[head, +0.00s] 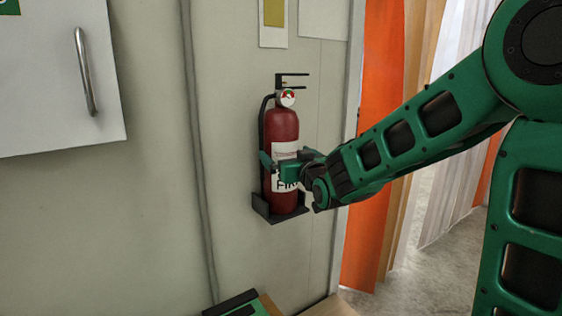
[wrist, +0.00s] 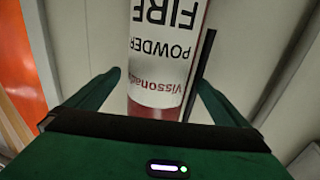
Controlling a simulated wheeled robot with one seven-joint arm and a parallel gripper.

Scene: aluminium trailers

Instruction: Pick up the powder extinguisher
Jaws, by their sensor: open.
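The powder extinguisher (head: 282,128) is a red cylinder with a white label, a black handle and a round gauge on top. It stands upright in a black wall bracket (head: 277,215). A dark hose runs down its left side. In the wrist view the extinguisher (wrist: 160,60) appears upside down, its label reading POWDER. My gripper (head: 287,160) is at the label height in the head view, with a finger on either side of the body. In the wrist view my gripper (wrist: 158,88) is open, with gaps between the fingers and the cylinder.
A white cabinet (head: 50,90) with a metal handle hangs on the wall at left. A grey conduit (head: 196,150) runs down the wall. Orange strips (head: 375,130) and pale strip curtains (head: 455,150) hang at right, beside bare floor (head: 425,262).

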